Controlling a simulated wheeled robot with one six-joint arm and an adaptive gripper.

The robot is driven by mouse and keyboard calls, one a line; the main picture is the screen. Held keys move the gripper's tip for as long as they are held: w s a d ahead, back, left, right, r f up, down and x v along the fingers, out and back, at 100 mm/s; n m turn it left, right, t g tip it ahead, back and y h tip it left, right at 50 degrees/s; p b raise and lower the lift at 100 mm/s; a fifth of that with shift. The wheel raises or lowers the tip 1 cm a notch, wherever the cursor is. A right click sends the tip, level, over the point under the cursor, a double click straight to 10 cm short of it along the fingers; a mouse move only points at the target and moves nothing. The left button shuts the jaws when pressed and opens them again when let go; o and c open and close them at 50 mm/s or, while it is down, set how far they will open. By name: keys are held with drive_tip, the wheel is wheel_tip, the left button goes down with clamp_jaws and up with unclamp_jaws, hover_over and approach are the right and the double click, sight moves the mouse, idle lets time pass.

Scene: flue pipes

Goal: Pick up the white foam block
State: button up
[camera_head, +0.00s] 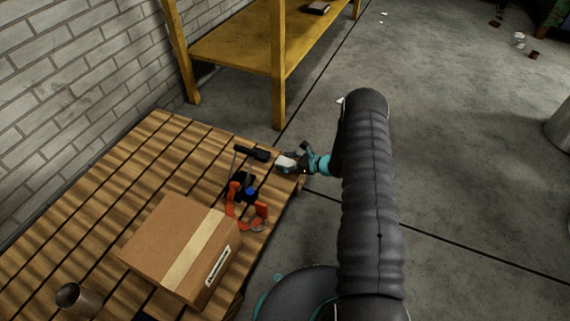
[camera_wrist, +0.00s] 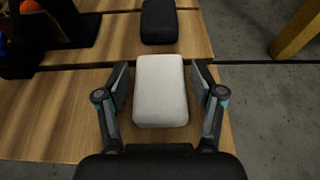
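The white foam block (camera_wrist: 160,92) lies on the slatted wooden table (camera_wrist: 60,112) near its edge. In the wrist view it sits between the two fingers of my gripper (camera_wrist: 161,88). The fingers are spread, one on each side, with a narrow gap to the block on both sides. In the head view the block (camera_head: 287,162) is a small pale patch by my gripper (camera_head: 297,160) at the table's right edge, partly hidden by the gripper.
A black object (camera_wrist: 159,22) lies just beyond the block. A dark item with orange-red and blue parts (camera_head: 246,195) and a cardboard box (camera_head: 180,248) are on the table. A metal cup (camera_head: 78,299) stands at lower left. A yellow shelf (camera_head: 240,45) stands behind.

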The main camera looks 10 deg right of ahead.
drive_tip(key=c, duration=0.5)
drive_tip(key=shift+r, duration=0.15)
